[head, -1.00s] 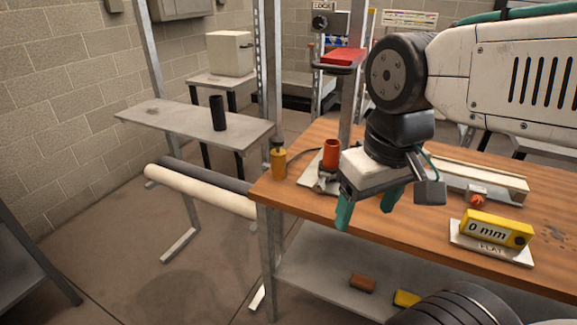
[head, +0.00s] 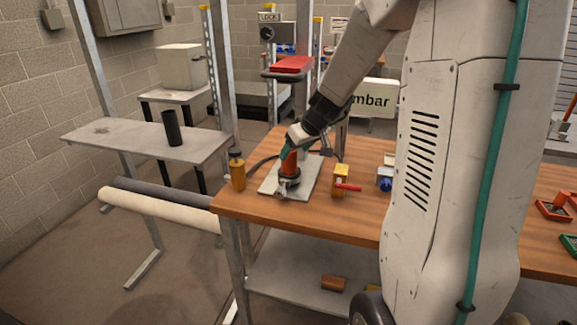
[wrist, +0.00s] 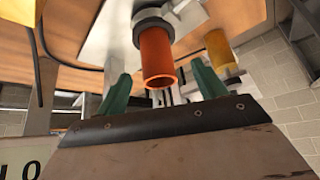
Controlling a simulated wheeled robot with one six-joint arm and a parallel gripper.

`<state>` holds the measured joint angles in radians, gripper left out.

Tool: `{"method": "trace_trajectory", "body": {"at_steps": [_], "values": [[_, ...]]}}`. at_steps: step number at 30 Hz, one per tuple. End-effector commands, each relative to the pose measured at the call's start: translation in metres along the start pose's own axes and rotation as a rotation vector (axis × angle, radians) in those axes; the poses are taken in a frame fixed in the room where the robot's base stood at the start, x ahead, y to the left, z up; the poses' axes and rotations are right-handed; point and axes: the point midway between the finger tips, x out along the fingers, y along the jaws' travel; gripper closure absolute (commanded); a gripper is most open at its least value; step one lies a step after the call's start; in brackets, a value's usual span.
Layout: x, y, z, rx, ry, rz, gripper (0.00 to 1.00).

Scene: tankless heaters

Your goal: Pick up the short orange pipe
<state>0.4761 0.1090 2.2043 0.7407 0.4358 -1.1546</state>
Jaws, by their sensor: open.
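The short orange pipe (head: 289,164) stands upright in a dark and metal holder (head: 286,187) on a grey plate (head: 309,178) near the workbench's left end. My gripper (head: 287,151) is at the pipe's upper part in the head view, where the arm and fingers partly hide it. In the wrist view the pipe (wrist: 157,58) shows between the two green fingers (wrist: 160,72) of my open gripper, with a gap on each side. The pipe's open end faces the palm. I cannot tell how deep the fingers reach along it.
An amber bottle (head: 237,171) stands left of the plate, and a yellow block with a red handle (head: 341,182) stands right of it. A dark cable runs behind the plate. A grey side table (head: 145,146) holds a black cylinder (head: 172,128). The bench front (head: 270,218) is clear.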

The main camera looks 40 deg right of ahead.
Motion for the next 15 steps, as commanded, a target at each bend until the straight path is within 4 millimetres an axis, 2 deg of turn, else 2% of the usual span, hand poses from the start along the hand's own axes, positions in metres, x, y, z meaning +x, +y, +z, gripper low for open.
{"method": "trace_trajectory", "body": {"at_steps": [8, 15], "values": [[0.029, 0.001, 0.001, -0.015, 0.000, 0.003, 0.30], [0.064, 0.005, 0.002, -0.013, 0.000, 0.003, 0.30]]}}
